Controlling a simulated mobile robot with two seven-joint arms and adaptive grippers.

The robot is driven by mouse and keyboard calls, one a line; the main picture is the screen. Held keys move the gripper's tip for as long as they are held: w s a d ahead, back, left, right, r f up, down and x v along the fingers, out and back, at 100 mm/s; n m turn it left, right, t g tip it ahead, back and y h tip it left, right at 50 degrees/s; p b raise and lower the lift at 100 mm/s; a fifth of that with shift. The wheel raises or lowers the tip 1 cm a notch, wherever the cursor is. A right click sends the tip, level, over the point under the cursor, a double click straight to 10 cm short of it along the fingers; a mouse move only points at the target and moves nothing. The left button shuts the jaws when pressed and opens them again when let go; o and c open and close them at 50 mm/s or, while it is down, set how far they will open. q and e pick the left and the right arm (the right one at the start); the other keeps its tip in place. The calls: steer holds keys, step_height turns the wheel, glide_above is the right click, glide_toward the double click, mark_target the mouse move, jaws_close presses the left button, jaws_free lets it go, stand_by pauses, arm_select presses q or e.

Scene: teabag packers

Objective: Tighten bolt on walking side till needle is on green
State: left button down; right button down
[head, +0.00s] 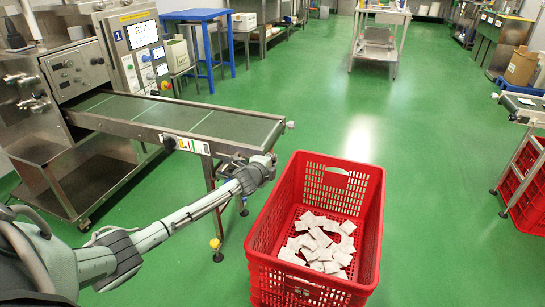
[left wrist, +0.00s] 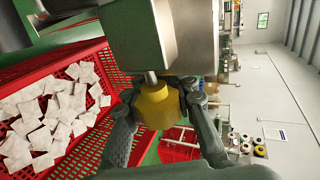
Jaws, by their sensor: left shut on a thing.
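My left gripper (head: 262,170) reaches to the near right end of the conveyor (head: 205,122). In the left wrist view, the fingers of my left gripper (left wrist: 160,112) are closed around a yellow bolt head (left wrist: 155,104). A short metal shaft joins the bolt to a grey metal block (left wrist: 188,40) above it. In the head view the bolt is hidden by the gripper. A small label with coloured marks (head: 193,146) is on the conveyor's near side; I cannot make out a needle on it. My right gripper is not in view.
A red crate (head: 262,240) with several white teabag packets (head: 322,240) stands on the floor right of the gripper, close to the conveyor end. A machine with a control panel (head: 137,45) is at the left. Green floor (head: 445,210) is clear to the right of the crate.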

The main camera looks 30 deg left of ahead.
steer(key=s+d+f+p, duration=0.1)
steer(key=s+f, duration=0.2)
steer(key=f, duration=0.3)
arm_select(q)
steer(key=shift+s+d+f+g+h+b, duration=0.15)
steer(key=shift+s+f+g+h, duration=0.3)
steer(key=shift+g, duration=1.2)
steer(key=shift+s+d+f+g+h+b, duration=0.15)
steer(key=shift+s+f+g+h, duration=0.25)
steer(key=shift+g, duration=1.3)
steer(key=shift+s+d+f+g+h+b, duration=0.15)
steer(key=shift+s+f+g+h, duration=0.3)
steer(key=shift+g, duration=1.2)
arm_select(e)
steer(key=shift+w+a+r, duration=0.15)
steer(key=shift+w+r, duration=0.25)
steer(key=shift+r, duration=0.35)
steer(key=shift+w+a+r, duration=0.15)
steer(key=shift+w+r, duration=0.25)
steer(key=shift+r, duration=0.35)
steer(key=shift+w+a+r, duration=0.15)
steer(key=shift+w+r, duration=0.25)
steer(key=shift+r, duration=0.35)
arm_select(q)
steer(key=shift+a+r, duration=0.1)
steer(key=shift+r, duration=0.05)
steer(key=c, duration=1.3)
jaws_free()
steer(key=shift+r, duration=0.15)
